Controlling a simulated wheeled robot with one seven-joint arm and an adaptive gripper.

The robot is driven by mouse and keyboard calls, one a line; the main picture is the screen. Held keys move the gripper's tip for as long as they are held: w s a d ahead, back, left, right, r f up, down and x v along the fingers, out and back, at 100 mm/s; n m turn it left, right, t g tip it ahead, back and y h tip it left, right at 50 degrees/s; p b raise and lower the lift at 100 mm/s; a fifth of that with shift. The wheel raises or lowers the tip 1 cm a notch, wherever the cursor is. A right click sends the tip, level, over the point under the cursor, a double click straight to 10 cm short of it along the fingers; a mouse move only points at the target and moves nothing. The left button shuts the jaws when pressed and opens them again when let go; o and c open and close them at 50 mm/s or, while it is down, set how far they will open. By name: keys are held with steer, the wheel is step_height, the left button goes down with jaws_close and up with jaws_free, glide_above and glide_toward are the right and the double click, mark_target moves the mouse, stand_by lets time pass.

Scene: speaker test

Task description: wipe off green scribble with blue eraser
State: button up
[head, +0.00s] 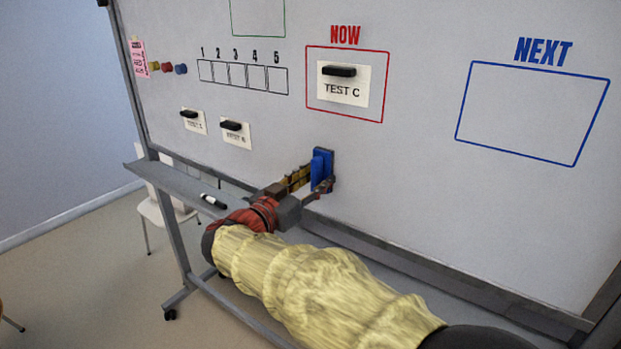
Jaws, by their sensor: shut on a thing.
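The blue eraser (321,168) is upright against or very near the whiteboard (420,190), below the red NOW frame. My gripper (312,182) is shut on the eraser, reaching it from the lower left. No green scribble shows on the visible board surface; the gripper and eraser hide a small patch of it. A green-lined box (258,35) is cut off by the top edge of the view.
A card marked TEST C (343,90) hangs in the red frame. Two smaller cards (193,121) (235,134) hang at the left. The blue NEXT frame (530,112) is empty.

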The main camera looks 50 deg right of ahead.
steer(key=shift+s+d, duration=0.15)
steer(key=shift+s, duration=1.5)
steer(key=shift+s+d, duration=0.15)
steer(key=shift+s, duration=1.45)
steer(key=shift+s+a, duration=0.15)
steer(key=shift+a, duration=1.3)
steer(key=shift+s+a, duration=0.1)
steer(key=shift+a, duration=1.35)
steer(key=shift+a, duration=0.1)
steer(key=shift+s+a, duration=0.1)
steer(key=shift+a, duration=1.3)
